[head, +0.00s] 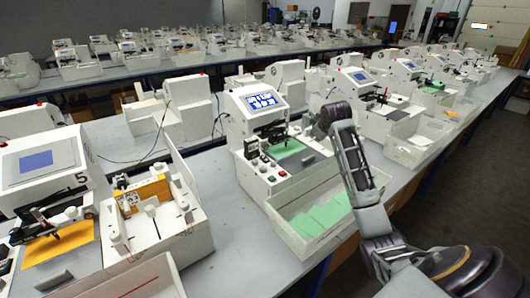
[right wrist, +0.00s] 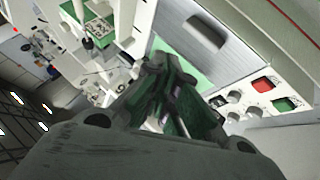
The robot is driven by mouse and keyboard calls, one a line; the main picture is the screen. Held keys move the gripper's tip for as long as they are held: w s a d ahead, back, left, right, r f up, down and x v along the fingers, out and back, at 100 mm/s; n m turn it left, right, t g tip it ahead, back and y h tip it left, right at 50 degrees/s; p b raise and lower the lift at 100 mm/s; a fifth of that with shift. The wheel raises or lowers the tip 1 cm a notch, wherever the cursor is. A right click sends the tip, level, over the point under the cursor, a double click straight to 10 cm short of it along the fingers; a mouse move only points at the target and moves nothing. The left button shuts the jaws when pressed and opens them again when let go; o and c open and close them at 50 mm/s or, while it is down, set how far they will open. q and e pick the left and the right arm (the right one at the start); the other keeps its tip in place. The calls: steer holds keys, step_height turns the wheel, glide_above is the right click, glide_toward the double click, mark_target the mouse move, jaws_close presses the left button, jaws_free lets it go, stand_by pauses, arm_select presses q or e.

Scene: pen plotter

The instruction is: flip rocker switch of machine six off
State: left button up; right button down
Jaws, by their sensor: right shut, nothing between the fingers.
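The machine beside the one marked 5 is a white pen plotter with a lit blue screen (head: 262,101), a green sheet (head: 290,149) on its bed and small controls on its front. I cannot read its number. A black block (head: 250,149) stands on its left side; I cannot tell whether it is the rocker switch. My right gripper (head: 318,130) is at the plotter's right side, partly hidden by its own wrist. In the right wrist view its fingers (right wrist: 165,85) are shut and empty above a green sheet. A red button (right wrist: 262,85) and a green button (right wrist: 285,104) show beyond them.
A white tray (head: 279,231) with green sheets stands in front of the plotter. Machine 5 (head: 45,165) with a yellow sheet is at the left. More plotters stand close behind to the right. Some bare tabletop (head: 225,205) lies between the machines.

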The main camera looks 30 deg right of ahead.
arm_select(q)
steer(key=shift+w+a+f, duration=0.15)
steer(key=shift+w+f, duration=0.1)
arm_select(e)
steer(key=r+n, duration=0.1)
steer(key=d+n+h, duration=0.1)
steer(key=n, duration=0.1)
steer(key=shift+w+r+h, duration=0.1)
steer(key=shift+r+h, duration=0.2)
steer(key=shift+r, duration=0.05)
arm_select(q)
steer(key=shift+w+a+f+b, duration=0.1)
steer(key=shift+w+a+b, duration=0.3)
steer(key=shift+w, duration=0.1)
arm_select(e)
steer(key=w+a+f+m+t+y, duration=0.1)
steer(key=w+a+m+y, duration=0.1)
steer(key=a, duration=0.5)
steer(key=w+a+f+m+t+y, duration=0.1)
steer(key=w+a+m+t+y, duration=0.1)
steer(key=a, duration=0.6)
steer(key=w+m+y, duration=0.1)
steer(key=w+y, duration=0.1)
steer(key=y, duration=0.1)
steer(key=shift+w+f, duration=0.25)
steer(key=shift+f, duration=0.15)
steer(key=shift+w+f, duration=0.15)
